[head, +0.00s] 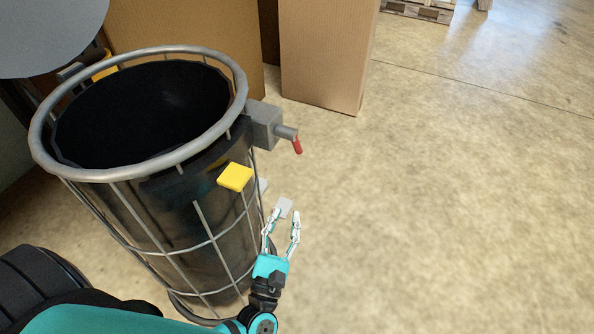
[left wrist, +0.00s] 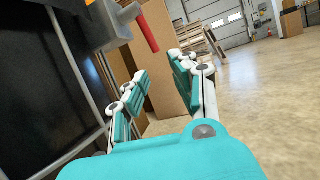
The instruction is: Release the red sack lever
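The red lever (head: 297,146) sticks out from a grey clamp block (head: 265,125) on the right side of the rim of a wire sack holder (head: 240,84). A black sack (head: 140,110) lines the holder. My left gripper (head: 282,215) is open and empty, beside the holder and below the lever in the head view. In the left wrist view the red lever (left wrist: 147,33) hangs at the upper left, beyond the spread fingers (left wrist: 160,75). The fingers do not touch it. My right gripper is not in view.
A yellow pad (head: 235,177) sits on the holder's side, near my left gripper. Tall cardboard boxes (head: 325,50) stand behind the holder. Pallets (head: 420,10) lie at the far back. The concrete floor (head: 450,200) to the right is clear.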

